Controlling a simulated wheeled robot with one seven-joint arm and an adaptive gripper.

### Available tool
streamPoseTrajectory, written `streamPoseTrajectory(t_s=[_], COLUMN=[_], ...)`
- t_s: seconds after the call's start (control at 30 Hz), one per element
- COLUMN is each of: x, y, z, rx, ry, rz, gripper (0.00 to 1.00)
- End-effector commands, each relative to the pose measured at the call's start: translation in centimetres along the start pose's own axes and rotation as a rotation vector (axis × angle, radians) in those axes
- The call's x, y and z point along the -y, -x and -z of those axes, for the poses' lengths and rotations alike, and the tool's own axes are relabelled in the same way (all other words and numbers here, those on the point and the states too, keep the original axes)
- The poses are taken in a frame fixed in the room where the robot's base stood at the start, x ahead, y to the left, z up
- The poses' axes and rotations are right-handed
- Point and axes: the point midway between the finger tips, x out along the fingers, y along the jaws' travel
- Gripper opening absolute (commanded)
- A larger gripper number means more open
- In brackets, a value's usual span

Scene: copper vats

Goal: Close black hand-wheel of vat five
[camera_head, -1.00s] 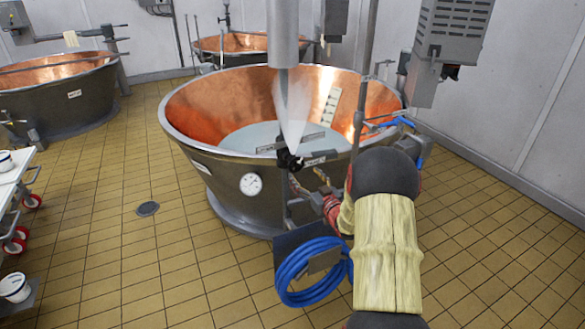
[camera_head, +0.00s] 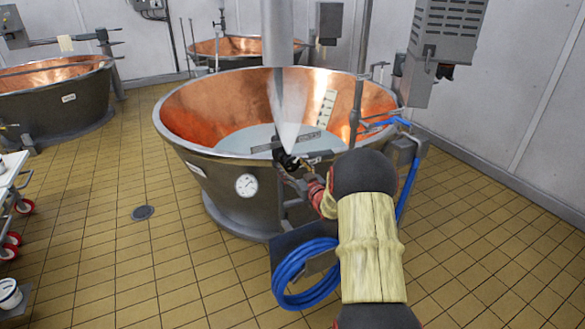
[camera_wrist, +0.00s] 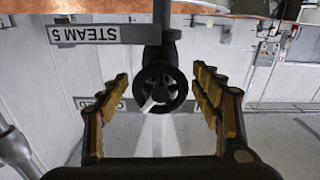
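The black hand-wheel (camera_wrist: 163,87) sits on a valve below a "STEAM 5" label (camera_wrist: 90,34) in the upside-down wrist view. In the head view the hand-wheel (camera_head: 287,160) is at the front rim of the large copper vat (camera_head: 205,185), partly hidden by my gripper. My gripper (camera_wrist: 163,92) is open, with its yellow-padded fingers on either side of the wheel. The wheel lies between the fingers with a gap on both sides. I cannot tell how deep it is between them. White steam (camera_head: 291,105) shows at the vat, and a pale plume also shows by the wheel in the wrist view.
A coiled blue hose (camera_head: 300,275) hangs at the vat's front, and its line runs up the right side. A dial gauge (camera_head: 246,186) is on the vat wall. A white cart (camera_head: 12,170) stands at left. The tiled floor (camera_head: 100,255) is open at front left.

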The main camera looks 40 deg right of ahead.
Motion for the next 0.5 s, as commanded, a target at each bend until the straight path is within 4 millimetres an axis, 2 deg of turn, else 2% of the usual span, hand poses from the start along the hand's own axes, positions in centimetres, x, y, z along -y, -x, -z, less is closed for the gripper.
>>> streamPoseTrajectory(t_s=[0.5], x=[0.00], y=[0.02], z=[-0.01], rx=[0.000], ry=[0.000], rz=[0.000], gripper=[0.33])
